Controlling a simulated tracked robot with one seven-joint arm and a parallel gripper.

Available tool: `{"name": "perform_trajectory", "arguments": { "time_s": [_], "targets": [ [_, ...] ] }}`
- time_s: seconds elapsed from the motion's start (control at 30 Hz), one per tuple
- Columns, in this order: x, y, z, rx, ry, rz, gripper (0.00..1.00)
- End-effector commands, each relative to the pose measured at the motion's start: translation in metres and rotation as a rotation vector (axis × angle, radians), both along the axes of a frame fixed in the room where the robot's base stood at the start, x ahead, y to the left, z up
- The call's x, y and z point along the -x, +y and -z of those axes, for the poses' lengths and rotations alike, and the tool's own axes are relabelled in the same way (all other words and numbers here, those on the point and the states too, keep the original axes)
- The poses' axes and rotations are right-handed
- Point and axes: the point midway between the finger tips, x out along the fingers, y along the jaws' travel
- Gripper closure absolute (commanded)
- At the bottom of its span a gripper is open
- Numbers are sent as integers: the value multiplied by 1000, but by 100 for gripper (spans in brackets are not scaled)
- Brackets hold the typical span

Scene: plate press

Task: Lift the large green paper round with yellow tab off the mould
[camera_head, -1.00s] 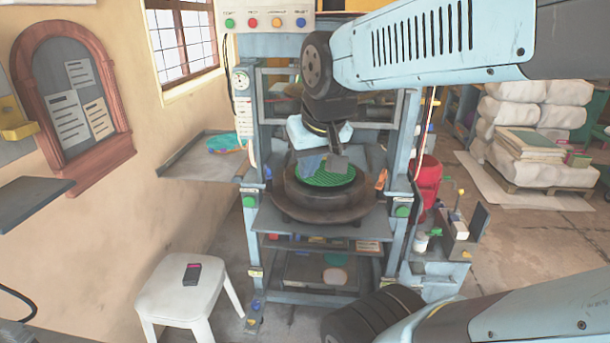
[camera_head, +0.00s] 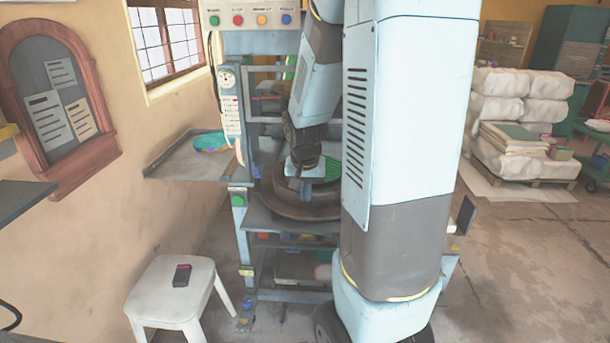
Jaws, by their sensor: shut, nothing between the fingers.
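The large green paper round (camera_head: 329,168) lies on the dark round mould (camera_head: 290,207) in the press. Only part of it shows, because my arm covers its right side. I cannot see its yellow tab. My gripper (camera_head: 304,187) is shut and empty, pointing down over the left front of the mould. Its fingers are small and partly hidden, and I cannot tell whether they touch the round or the mould.
The blue-grey press frame (camera_head: 240,225) stands around the mould, with a button panel (camera_head: 252,19) on top. A side tray (camera_head: 172,167) at left holds a teal round piece (camera_head: 210,142). A white stool (camera_head: 172,300) carries a dark handset (camera_head: 182,275).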

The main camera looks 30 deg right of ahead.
Motion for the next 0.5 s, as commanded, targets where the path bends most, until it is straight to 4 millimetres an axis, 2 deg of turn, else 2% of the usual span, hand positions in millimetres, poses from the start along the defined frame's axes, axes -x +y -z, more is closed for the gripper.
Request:
{"name": "perform_trajectory", "arguments": {
  "time_s": [0.23, 0.5],
  "targets": [
    [-14, -11, 4, 0, 5, 11, 100],
    [-51, -37, 5, 0, 5, 11, 100]
  ]
}}
